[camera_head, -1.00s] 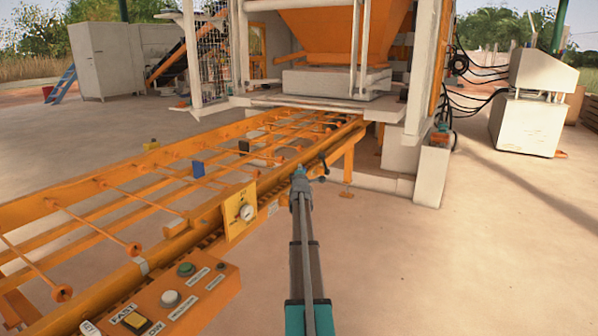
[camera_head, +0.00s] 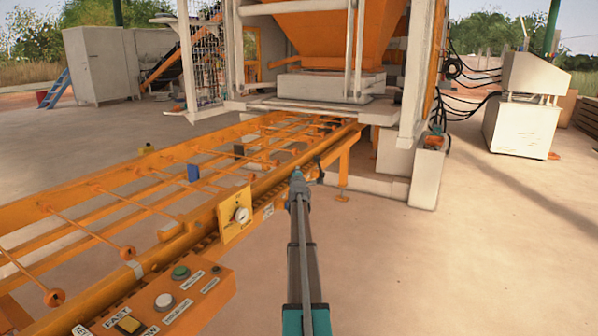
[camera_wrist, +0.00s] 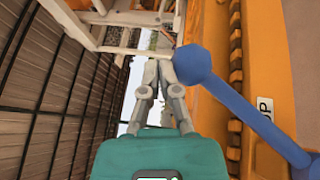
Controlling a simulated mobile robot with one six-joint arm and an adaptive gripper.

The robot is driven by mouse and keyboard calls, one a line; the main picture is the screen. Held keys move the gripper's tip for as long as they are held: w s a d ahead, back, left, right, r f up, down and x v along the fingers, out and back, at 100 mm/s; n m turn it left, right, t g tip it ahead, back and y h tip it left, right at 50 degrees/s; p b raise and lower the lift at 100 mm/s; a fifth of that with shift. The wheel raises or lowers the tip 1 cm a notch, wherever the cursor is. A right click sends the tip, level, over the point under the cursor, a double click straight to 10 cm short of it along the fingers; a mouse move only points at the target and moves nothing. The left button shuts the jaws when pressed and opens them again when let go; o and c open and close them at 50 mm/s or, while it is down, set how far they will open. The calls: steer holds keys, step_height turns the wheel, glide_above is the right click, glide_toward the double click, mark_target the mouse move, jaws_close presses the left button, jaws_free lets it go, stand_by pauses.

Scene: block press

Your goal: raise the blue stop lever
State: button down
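The blue stop lever (camera_wrist: 247,117) is large in the wrist view, a straight rod with a round knob (camera_wrist: 192,65) at its upper left end. It runs down to the right along the orange rail. In the head view the lever (camera_head: 318,164) is a small dark shape at the rail's side. My gripper (camera_wrist: 157,68) has its two fingers together, with nothing seen between them. The fingertips are just left of the knob; I cannot tell whether they touch it. In the head view my gripper (camera_head: 298,172) is just left of and nearer than the lever.
The orange conveyor frame (camera_head: 120,225) lies along my left, with a yellow gauge plate (camera_head: 236,214) and an orange button panel (camera_head: 165,302). The press (camera_head: 330,88) stands ahead. A label ending in "UP" (camera_wrist: 266,105) is beside the lever. Open floor (camera_head: 430,265) is on the right.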

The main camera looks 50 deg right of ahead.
steer(key=s+a+r+p, duration=0.7)
steer(key=s+a, duration=0.1)
steer(key=shift+a+r+p, duration=0.3)
steer(key=shift+r+p, duration=0.05)
steer(key=shift+p, duration=0.05)
stand_by(0.9)
